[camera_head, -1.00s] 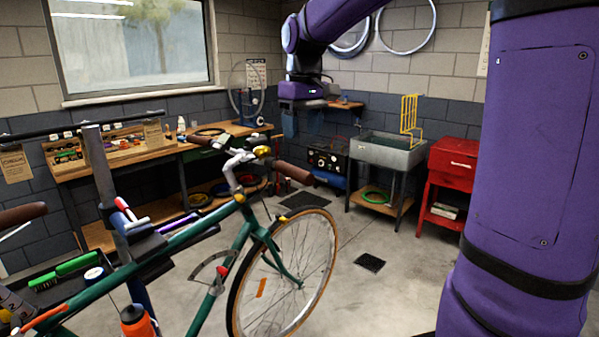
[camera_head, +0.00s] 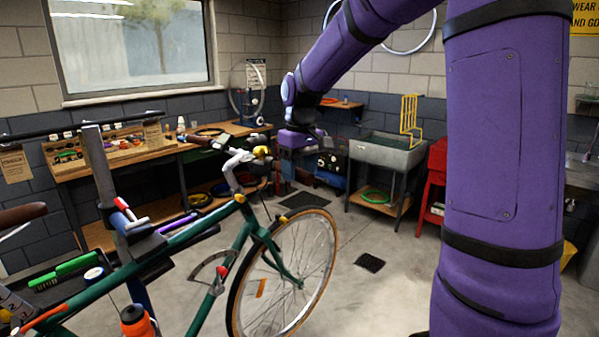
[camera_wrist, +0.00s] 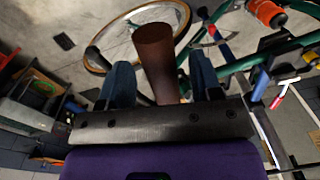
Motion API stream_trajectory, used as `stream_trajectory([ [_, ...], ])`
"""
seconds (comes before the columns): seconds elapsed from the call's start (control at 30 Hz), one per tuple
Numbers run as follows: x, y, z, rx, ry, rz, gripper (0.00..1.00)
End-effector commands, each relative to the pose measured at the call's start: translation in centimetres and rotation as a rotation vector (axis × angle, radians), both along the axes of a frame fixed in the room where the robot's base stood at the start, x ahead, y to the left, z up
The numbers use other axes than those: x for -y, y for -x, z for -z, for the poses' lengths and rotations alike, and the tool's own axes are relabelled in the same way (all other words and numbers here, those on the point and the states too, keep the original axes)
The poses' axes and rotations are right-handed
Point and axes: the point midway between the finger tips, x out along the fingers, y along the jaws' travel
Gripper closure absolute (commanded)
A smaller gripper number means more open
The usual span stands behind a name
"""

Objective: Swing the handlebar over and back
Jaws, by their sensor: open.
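The green bike (camera_head: 245,232) is held in the stand. Its handlebar has a silver stem (camera_head: 238,160) with yellow parts, and one brown grip (camera_head: 199,140) points toward the workbench. In the wrist view that brown grip (camera_wrist: 157,55) lies between the two blue fingers of my gripper (camera_wrist: 161,80), with a visible gap on each side. My gripper is open around the grip. Whether any finger touches it cannot be told.
The front wheel (camera_head: 285,275) stands below the handlebar. A wooden workbench (camera_head: 120,160) with tools runs along the wall.

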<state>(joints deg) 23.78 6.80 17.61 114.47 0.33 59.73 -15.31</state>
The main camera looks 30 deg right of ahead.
Motion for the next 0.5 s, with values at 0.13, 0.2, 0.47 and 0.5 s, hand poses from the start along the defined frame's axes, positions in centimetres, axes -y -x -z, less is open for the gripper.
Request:
stream_trajectory([
  [0.13,-0.03,0.01,0.7,0.0,0.0,0.0,0.41],
  [0.2,-0.03,0.01,0.78,0.001,0.0,0.0,0.41],
  [0.47,-0.03,0.01,0.76,0.001,0.0,0.0,0.55],
  [0.5,-0.03,0.01,0.76,0.001,0.0,0.0,0.64],
])
